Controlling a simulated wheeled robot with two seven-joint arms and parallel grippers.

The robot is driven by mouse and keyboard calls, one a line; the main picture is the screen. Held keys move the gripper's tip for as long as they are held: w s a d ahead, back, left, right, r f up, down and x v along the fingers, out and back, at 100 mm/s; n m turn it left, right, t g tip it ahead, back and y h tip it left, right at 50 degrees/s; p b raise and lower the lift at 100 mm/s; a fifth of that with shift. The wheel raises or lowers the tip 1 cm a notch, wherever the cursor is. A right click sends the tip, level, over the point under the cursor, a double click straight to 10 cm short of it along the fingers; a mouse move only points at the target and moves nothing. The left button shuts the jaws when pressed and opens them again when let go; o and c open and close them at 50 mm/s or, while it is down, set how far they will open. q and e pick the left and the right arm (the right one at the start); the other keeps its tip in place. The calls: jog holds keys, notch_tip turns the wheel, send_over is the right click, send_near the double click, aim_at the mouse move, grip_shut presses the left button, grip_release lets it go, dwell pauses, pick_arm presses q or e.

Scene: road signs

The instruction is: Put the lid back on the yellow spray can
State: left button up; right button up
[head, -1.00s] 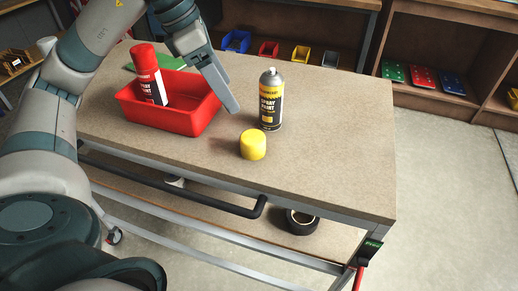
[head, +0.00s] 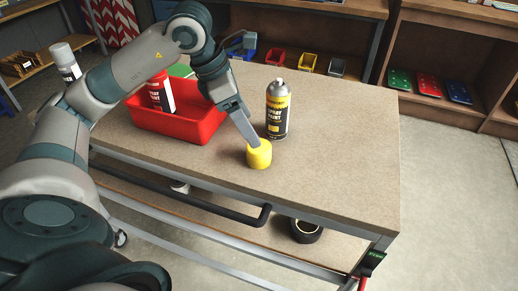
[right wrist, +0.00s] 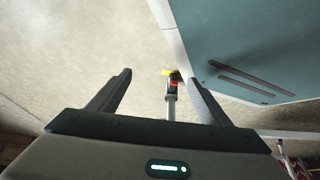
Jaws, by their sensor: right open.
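The yellow lid (head: 259,157) sits on the tabletop near the front edge, in front of the yellow spray can. The yellow spray can (head: 278,112) stands upright with its nozzle bare. My left gripper (head: 255,142) points down at the lid from behind and above, its fingertips at the lid's top edge. It is seen side-on, so its opening and any grip on the lid cannot be made out. My right gripper (right wrist: 160,76) shows only in the right wrist view, open, with nothing between its fingers.
A red bin (head: 190,125) holding a red spray can (head: 161,92) stands left of the lid on the table (head: 335,150). The table's right side is clear. Small coloured bins (head: 308,62) stand behind. A black roll (head: 305,230) lies on the lower shelf.

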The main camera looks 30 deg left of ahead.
aim_at(259, 153)
pick_arm(q)
jog(key=x, duration=0.4)
jog(key=shift+f+p, duration=0.2)
jog(key=shift+p, duration=0.15)
jog(key=shift+w+d+f, duration=0.1)
jog(key=shift+f, duration=0.2)
jog(key=p+x, duration=0.2)
jog(key=x, duration=0.2)
jog(key=shift+f, duration=0.35)
jog(key=c, duration=1.1)
pick_arm(e)
jog(key=s+d+f+g, duration=0.1)
jog(key=s+d, duration=0.1)
jog(key=s, duration=0.3)
jog(key=s+d+g, duration=0.2)
jog(key=s, duration=0.4)
jog(key=shift+s+d+f+h, duration=0.2)
jog(key=shift+d+f+h, duration=0.15)
jog(key=shift+h, duration=0.05)
